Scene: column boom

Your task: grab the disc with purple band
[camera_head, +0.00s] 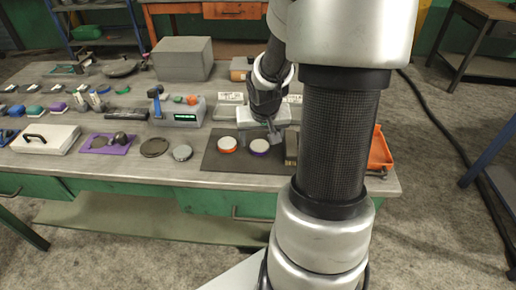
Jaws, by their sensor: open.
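The disc with the purple band (259,147) lies flat on a dark mat (222,162) near the front right of the workbench. Its top is pale and the purple shows along its lower edge. A similar disc with an orange-red band (227,145) lies just to its left on the same mat. My gripper (273,137) is above and slightly right of the purple-banded disc, pointing down. It is open and holds nothing that I can see. Its fingertips are small in this view, and I cannot tell the exact gap to the disc.
A grey metal disc (182,153) and a dark round disc (154,147) lie left of the mat. A device with a display (184,112) and a large grey box (183,58) stand behind. An orange tray (380,150) is at the right edge, partly behind my arm.

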